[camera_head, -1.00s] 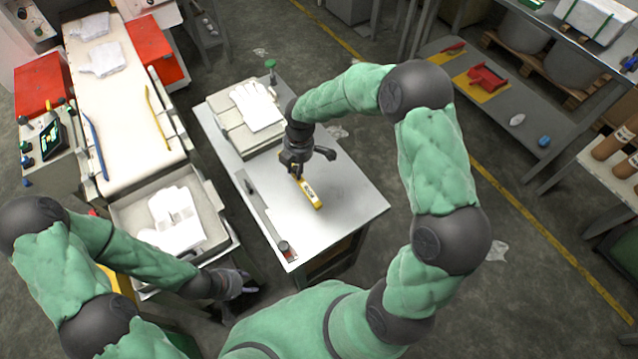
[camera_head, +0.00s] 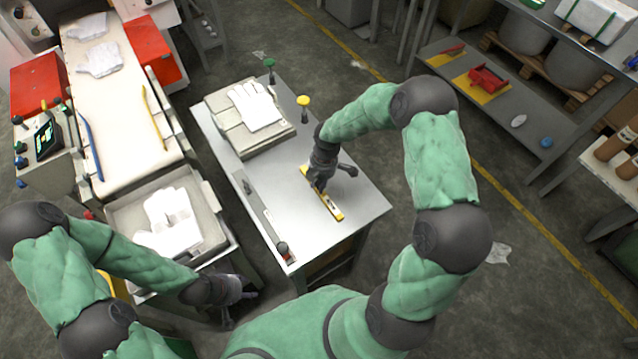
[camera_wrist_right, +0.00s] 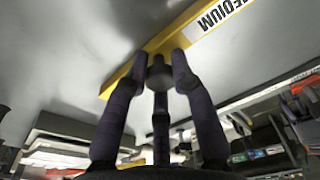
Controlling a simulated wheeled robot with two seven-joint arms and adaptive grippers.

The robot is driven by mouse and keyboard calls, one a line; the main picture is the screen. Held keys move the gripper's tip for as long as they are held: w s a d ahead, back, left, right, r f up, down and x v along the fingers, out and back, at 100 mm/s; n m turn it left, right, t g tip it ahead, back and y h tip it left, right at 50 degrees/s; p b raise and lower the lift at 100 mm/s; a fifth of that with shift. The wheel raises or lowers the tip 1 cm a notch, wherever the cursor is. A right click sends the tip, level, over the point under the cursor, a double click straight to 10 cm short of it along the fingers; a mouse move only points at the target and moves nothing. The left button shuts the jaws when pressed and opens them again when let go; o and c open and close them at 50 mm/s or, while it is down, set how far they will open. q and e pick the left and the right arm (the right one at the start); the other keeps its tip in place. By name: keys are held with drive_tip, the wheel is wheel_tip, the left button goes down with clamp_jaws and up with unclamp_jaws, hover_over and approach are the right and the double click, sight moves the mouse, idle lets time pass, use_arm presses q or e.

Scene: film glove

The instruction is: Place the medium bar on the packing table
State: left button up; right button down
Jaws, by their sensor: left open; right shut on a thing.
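The medium bar (camera_head: 331,207) is a long yellow strip with a white label, over the right part of the packing table (camera_head: 353,183). Its label reads "MEDIUM" in the right wrist view (camera_wrist_right: 219,14). My right gripper (camera_head: 318,187) is shut on the bar and hides part of it from the head view. The bar is on or just above the metal top; I cannot tell which. My left gripper (camera_head: 238,295) is open and empty, low beside the tray of white gloves, away from the bar.
A grey box with a white glove on top (camera_head: 252,108) takes up the table's back left. A yellow-topped post (camera_head: 303,102) and a green-topped post (camera_head: 270,65) stand near the back edge. A metal rail (camera_head: 263,212) runs along the left side. The front middle is clear.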

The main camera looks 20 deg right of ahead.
drive_tip(key=shift+r, duration=0.1)
drive_tip(key=c, duration=1)
unclamp_jaws()
drive_tip(key=shift+c, duration=0.2)
wheel_tip(320, 180, up, 12)
drive_tip(key=d+p, duration=0.1)
drive_tip(key=p, duration=0.2)
drive_tip(key=shift+d, duration=0.2)
drive_tip(key=shift+s, duration=0.1)
